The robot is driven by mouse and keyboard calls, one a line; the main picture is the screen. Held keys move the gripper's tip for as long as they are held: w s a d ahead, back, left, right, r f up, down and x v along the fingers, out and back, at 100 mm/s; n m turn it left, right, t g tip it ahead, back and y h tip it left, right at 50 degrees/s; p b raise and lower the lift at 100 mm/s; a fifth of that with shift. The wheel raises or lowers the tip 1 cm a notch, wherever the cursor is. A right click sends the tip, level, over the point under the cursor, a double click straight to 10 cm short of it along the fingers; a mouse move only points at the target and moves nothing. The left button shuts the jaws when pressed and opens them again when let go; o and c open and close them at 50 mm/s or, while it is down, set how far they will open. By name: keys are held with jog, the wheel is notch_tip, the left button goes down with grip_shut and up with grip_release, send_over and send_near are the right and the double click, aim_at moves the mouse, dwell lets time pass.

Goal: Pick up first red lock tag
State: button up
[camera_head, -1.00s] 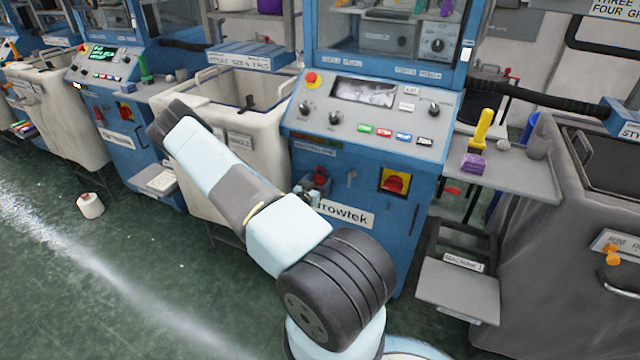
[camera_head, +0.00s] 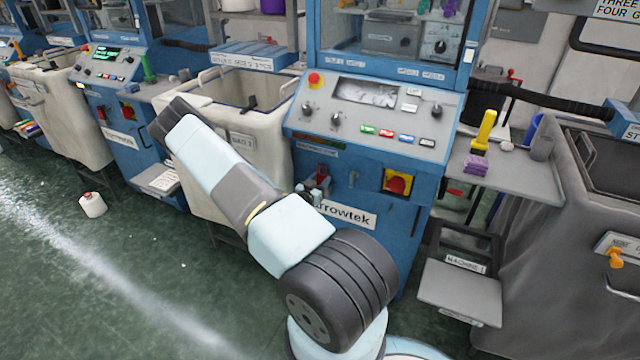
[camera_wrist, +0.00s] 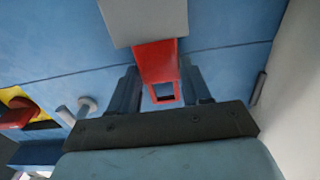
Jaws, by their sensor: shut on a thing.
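The red lock tag (camera_wrist: 155,62) is a red strip with a square hole at its near end. In the wrist view it extends from under a grey block (camera_wrist: 145,18) on the blue machine front. My gripper (camera_wrist: 160,76) has its two dark fingers on either side of the tag and is shut on it. The tag's upper end is hidden by the grey block.
A yellow-and-red rotary switch (camera_head: 397,182) is on the machine front to the right. A cream bin (camera_head: 215,165) stands close on the left. A grey side shelf (camera_head: 520,175) holds a yellow-handled tool.

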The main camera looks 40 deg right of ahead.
aim_at(324, 161)
notch_tip(324, 161, up, 7)
jog(key=shift+f, duration=0.15)
jog(key=v, duration=1.8)
jog(key=shift+f, duration=0.25)
